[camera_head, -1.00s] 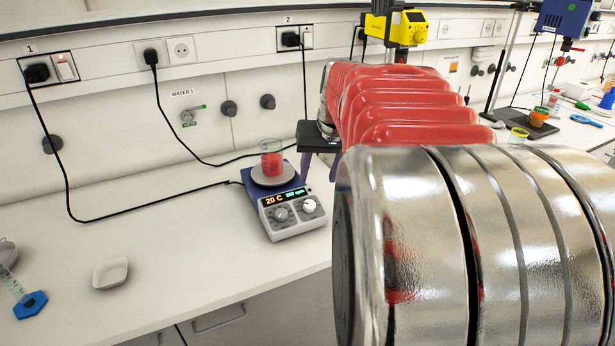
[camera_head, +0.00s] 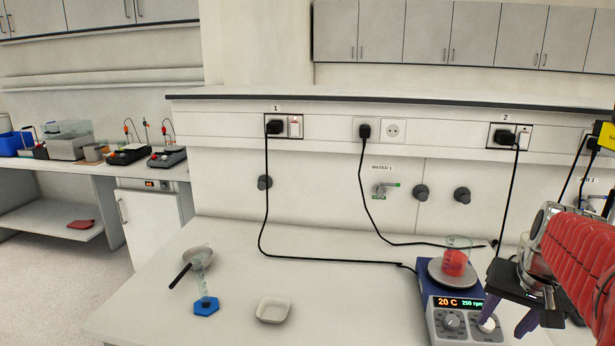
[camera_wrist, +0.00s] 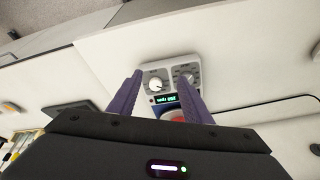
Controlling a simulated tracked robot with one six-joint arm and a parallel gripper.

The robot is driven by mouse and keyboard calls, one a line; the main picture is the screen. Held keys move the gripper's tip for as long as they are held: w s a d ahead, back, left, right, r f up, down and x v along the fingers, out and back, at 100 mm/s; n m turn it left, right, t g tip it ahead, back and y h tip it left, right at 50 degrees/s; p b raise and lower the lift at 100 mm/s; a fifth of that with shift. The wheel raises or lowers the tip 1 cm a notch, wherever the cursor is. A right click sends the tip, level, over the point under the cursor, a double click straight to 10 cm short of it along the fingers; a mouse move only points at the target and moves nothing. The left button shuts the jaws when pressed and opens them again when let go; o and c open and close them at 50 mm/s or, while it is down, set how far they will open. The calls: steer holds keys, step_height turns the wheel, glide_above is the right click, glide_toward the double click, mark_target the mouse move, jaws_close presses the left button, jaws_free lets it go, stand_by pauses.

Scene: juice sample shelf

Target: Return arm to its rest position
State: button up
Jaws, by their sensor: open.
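My gripper (camera_head: 508,316) is at the right of the head view, with its two purple fingers apart and nothing visible between them. It overlaps the right edge of the hotplate stirrer (camera_head: 466,320) in that view. The stirrer's display reads 20 C and about 250 rpm. A beaker of red liquid (camera_head: 455,262) stands upright on its plate. In the wrist view, the open fingers (camera_wrist: 160,74) frame the stirrer's knob panel (camera_wrist: 170,78); the beaker is mostly hidden behind the gripper. My red-sleeved arm reaches in from the right edge.
A white weighing dish (camera_head: 273,310) and a cylinder with a blue hexagonal base (camera_head: 205,306) stand on the left bench. Black cables run to wall sockets. A water tap (camera_head: 385,190) sits on the wall. Another bench (camera_head: 100,167) with instruments stands far left.

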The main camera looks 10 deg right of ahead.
steer(key=s+a+f+n+t, duration=0.1)
steer(key=s+a+n, duration=0.2)
steer(key=a, duration=1)
steer(key=s+a+n+t+y, duration=0.1)
steer(key=s+a+n, duration=0.3)
steer(key=a, duration=1)
steer(key=shift+s+f, duration=0.4)
steer(key=shift+s, duration=0.5)
steer(key=shift+d, duration=0.15)
